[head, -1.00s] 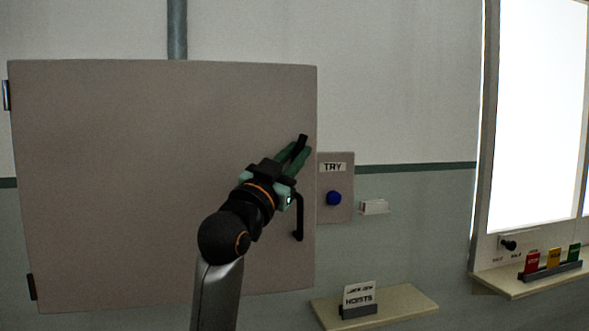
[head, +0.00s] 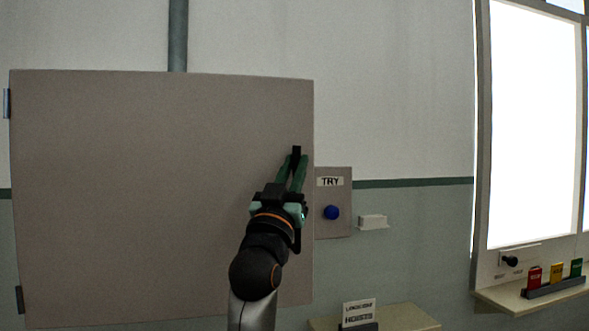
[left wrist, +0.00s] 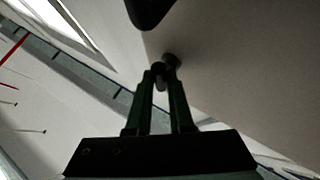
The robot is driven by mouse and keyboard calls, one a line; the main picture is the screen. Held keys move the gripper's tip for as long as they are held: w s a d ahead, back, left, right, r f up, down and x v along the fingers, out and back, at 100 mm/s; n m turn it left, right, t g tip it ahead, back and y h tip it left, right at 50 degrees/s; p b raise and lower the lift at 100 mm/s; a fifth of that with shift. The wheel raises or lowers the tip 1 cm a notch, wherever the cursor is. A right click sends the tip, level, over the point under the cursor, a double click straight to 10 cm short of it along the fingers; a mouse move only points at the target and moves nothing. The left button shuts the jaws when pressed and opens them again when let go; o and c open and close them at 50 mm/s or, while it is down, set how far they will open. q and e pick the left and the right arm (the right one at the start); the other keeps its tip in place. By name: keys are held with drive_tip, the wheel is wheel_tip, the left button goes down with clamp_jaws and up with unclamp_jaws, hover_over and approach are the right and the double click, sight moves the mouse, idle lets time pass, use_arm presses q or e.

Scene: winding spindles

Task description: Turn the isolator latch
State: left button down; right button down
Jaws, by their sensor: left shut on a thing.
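The isolator latch (head: 297,151) is a small black lever near the right edge of a large grey cabinet door (head: 150,190). It stands about upright in the head view. My left gripper (head: 296,162) is shut on the latch, its green fingers on either side of it. In the left wrist view the dark latch (left wrist: 168,62) shows at the fingertips against the door. Most of its lower part is hidden by the fingers. My right gripper is not in view.
A black door handle (head: 298,240) is mostly hidden behind my left gripper. Right of the door are a TRY panel with a blue button (head: 331,212) and a small white box (head: 372,222). A low shelf (head: 405,318) holds a sign. Coloured tags (head: 556,274) stand at the far right.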

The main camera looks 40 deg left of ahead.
use_arm(q)
drive_tip(key=c, duration=1.1)
unclamp_jaws()
